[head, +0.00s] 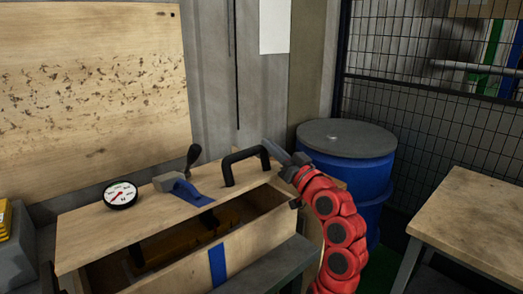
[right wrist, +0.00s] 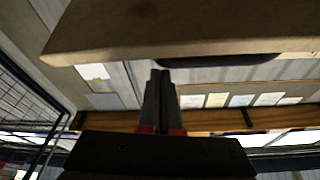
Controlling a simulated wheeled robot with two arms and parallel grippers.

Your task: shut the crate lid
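The wooden crate (head: 257,238) has a blue band on its front and stands at the lower left in the head view. Its lid (head: 92,237) is partly open, with a dark gap along the front. Yellow items (head: 180,243) show inside. A black handle (head: 228,170) stands on the lid. My right gripper (head: 283,160) is at the lid's right end, beside the handle; contact cannot be told. In the right wrist view, its fingers (right wrist: 160,78) are together with nothing visible between them, close to a wooden panel (right wrist: 150,30) that looks like the lid. My left gripper is not in view.
A blue drum (head: 375,180) stands behind my right arm. A wooden table (head: 475,222) is at the right, before a mesh fence (head: 420,105).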

